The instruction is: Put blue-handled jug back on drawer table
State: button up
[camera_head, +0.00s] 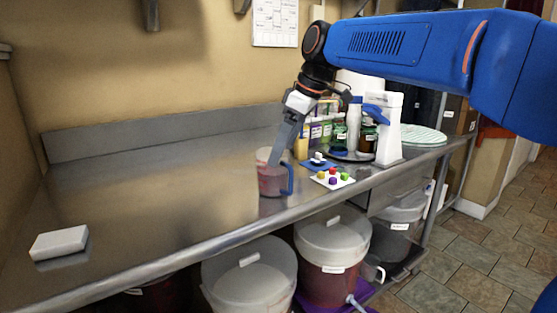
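The blue-handled jug (270,181) is a clear jug with reddish contents and a blue handle on its right side. It is upright at the steel table (150,195), near the front edge. Whether its base touches the top is hard to tell. My gripper (273,162) points down at the jug's upper part, and its grey fingers overlap the rim. The fingers are seen side-on, so their gap and any grip on the jug are unclear. A drawer-like steel front (400,184) shows under the table's right part.
A white card with coloured caps (333,179) and a blue card (318,163) lie right of the jug. Bottles and a white spray bottle (388,128) stand behind. A white block (60,242) lies at left. Lidded buckets (333,248) stand below. The table's left middle is clear.

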jog(key=v, duration=0.6)
jog(key=s+d+f+m+t+h, duration=0.2)
jog(key=s+d+f+m, duration=0.5)
jog(key=s+d+f, duration=0.7)
jog(key=s+d+f+m+h, duration=0.1)
jog(key=s+d+f+m, duration=0.2)
jog(key=s+d+f, duration=0.2)
jog(key=s+d+f+m+h, duration=0.1)
jog(key=s+d+f+m, duration=0.3)
jog(key=s+f, duration=0.5)
notch_tip(320, 180, down, 3)
jog(key=shift+d+f+t, duration=0.1)
jog(key=shift+d+t, duration=0.3)
jog(key=shift+d, duration=0.5)
